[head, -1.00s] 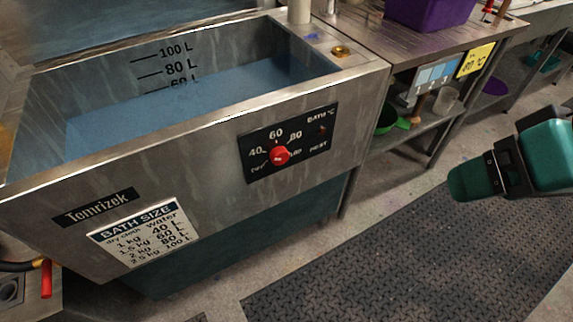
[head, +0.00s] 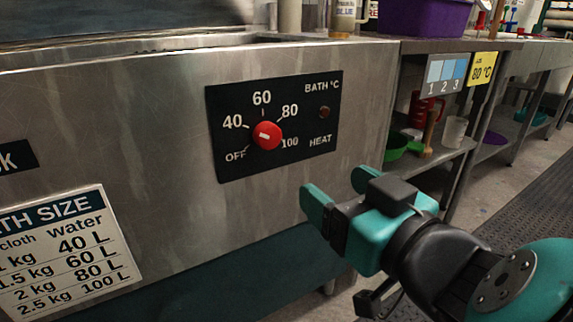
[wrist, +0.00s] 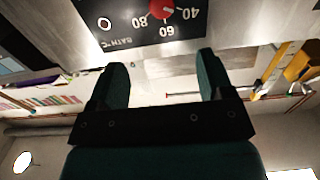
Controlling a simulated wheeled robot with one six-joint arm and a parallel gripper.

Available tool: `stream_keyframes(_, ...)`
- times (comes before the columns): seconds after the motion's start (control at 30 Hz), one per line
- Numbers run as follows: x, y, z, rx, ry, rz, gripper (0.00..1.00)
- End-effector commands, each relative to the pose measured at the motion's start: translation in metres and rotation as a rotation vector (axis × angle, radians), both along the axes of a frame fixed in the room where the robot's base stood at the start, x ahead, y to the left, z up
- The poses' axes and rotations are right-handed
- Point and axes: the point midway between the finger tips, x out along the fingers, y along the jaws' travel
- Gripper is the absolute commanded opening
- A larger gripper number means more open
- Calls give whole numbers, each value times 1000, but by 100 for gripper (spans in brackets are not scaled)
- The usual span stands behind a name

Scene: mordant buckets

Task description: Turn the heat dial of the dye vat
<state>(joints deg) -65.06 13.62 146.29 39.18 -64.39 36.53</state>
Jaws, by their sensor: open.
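The red heat dial (head: 267,135) sits on the black control panel (head: 232,170) on the front of the steel dye vat (head: 140,120). OFF, 40, 60, 80 and 100 are printed around it. A pale mark shows on the dial, but I cannot tell surely which number it points to. My teal gripper (head: 338,190) is open and empty, below and right of the panel and apart from the dial. In the wrist view the dial (wrist: 161,8) shows upside down at the top edge, beyond the gap between the fingers (wrist: 163,68).
A dark indicator lamp (head: 325,112) is on the panel's right part. A bath size sign (head: 70,250) is on the vat front. To the right, a steel bench holds a purple tub (head: 425,18), with a green bowl (head: 396,146) and white cup (head: 454,131) on the shelf below.

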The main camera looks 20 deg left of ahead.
Motion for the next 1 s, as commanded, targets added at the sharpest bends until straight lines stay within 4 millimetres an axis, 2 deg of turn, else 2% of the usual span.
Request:
stream_keyframes(0.27, 17, 23, 6, -1, -4, 5, 74)
stream_keyframes(0.8, 87, 101, 6, 4, -3, 1, 74)
stream_keyframes(1.0, 105, 124, 1, 4, -5, 2, 74)
